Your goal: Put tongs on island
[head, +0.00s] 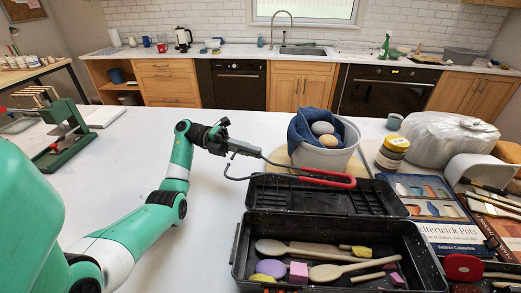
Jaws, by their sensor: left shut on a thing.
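The tongs (328,181) have thin dark metal arms and a red looped handle end. My left gripper (228,144) is shut on the dark end of the tongs. It holds them with the red end pointing right, in front of the white bucket and over the back of the black toolbox. From this view I cannot tell how high they are above these. The island (215,215) is a white countertop that fills the front of the scene. My right gripper is not in view.
The open black toolbox (240,250) holds wooden spoons and sponges. A white bucket (325,159) with a blue cloth, a jar (391,154), books (430,205) and a plastic-wrapped block (447,135) crowd the right. A green press (68,138) stands left. The island's middle left is clear.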

